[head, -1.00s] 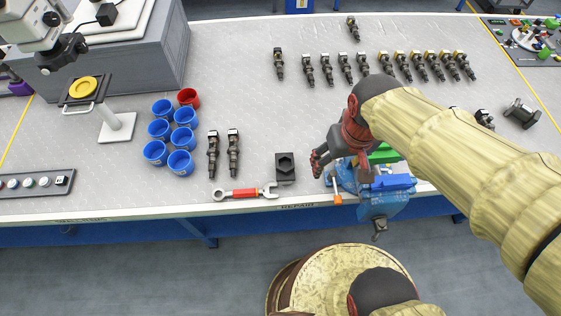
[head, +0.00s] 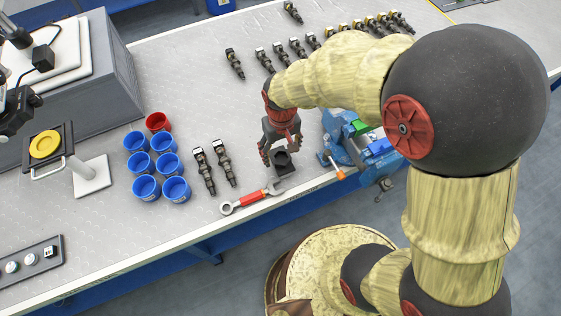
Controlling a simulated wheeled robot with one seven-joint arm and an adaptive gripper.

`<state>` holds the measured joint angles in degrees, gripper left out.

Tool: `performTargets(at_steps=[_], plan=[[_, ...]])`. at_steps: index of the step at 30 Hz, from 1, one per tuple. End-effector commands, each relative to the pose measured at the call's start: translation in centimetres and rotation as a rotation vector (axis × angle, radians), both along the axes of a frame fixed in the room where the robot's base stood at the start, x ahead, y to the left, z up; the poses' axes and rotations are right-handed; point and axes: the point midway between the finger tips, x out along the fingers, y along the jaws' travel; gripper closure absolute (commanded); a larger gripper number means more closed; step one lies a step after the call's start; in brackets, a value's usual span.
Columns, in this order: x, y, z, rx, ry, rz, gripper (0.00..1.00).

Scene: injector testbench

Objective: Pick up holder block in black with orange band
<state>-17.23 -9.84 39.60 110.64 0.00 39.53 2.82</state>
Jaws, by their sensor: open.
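The black holder block (head: 284,170) sits near the front edge of the grey table, right of the wrench. It has a dark opening in its top. I cannot make out an orange band on it from here. My gripper (head: 281,153) is open, pointing down at the block, with its fingers over the block's far part. I cannot tell whether the fingers touch the block or are still above it. The gripper hides part of the block's far side.
A red-handled wrench (head: 251,197) lies close on the block's left. A blue vise (head: 352,146) stands close on the right. Two injectors (head: 222,163) lie left of the block, beside several blue cups (head: 146,187) and a red cup (head: 158,122). More injectors line the back.

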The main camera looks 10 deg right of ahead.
Motion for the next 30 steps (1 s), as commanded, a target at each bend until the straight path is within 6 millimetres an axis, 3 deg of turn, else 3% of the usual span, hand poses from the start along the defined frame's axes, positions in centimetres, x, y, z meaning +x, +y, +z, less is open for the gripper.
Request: performTargets(at_steps=[6,9,16,30], plan=[[0.2,0.0,-3.4,-0.001,0.004,0.000,0.33],[0.2,0.0,-4.1,0.000,0.002,0.000,0.33],[0.2,0.0,-4.1,0.000,0.001,0.000,0.34],[0.2,0.0,-4.1,0.000,0.001,0.000,0.61]])
